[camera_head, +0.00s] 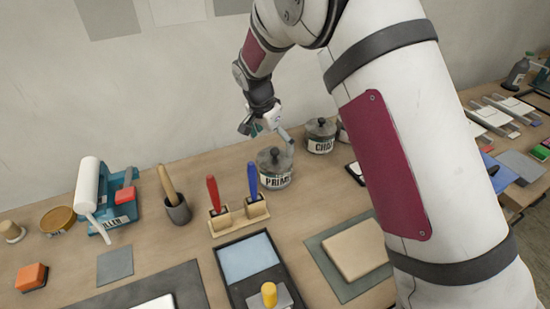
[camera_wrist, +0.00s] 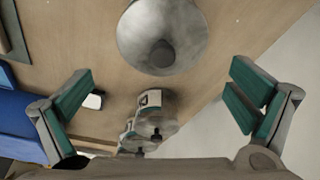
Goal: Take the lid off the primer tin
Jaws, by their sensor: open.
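The primer tin (camera_head: 277,179) stands upright on the bench, grey with a white label reading "PRIM". Its lid (camera_head: 270,157) with a dark knob is on it. In the wrist view the round lid (camera_wrist: 140,38) shows large near the top, its dark knob (camera_wrist: 162,53) facing me. My gripper (camera_head: 266,128) is just above and behind the tin, tilted. In the wrist view its two fingers (camera_wrist: 158,97) are spread wide with nothing between the tips. The knob is above the line of the fingertips in that picture, apart from both fingers.
A second lidded tin (camera_head: 320,139), labelled "CHA", stands to the right behind, with another partly hidden by my arm. A brush holder with a red brush (camera_head: 215,193) and a blue brush (camera_head: 252,180) stands close in front. The wall (camera_head: 200,85) is behind.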

